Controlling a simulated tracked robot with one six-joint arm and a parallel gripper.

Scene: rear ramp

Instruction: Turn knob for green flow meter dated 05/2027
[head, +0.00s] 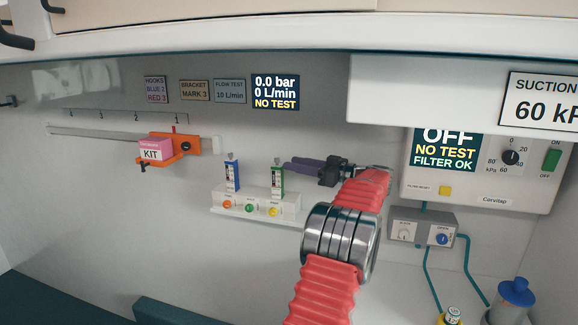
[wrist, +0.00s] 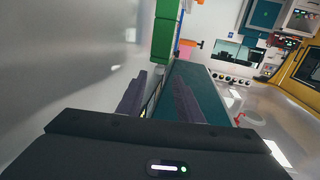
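The green flow meter (head: 277,180) stands upright on the right part of a white wall block (head: 258,202) in the head view. A blue flow meter (head: 232,177) stands to its left. Both labels are too small to read, so no date can be made out. My gripper (head: 288,166) points left, with its purple fingertips just right of the green meter's upper part. In the wrist view my gripper (wrist: 160,88) has its fingers apart with nothing seen between them. A green upright shape (wrist: 163,38) shows beyond them; I cannot tell whether it is the meter.
The wall block carries orange, green and yellow round ports. A display (head: 275,92) reads 0.0 bar, 0 L/min, NO TEST. A pink KIT box (head: 155,150) sits on an orange bracket at left. A suction unit (head: 480,170) hangs at right. An overhead cabinet edge runs above.

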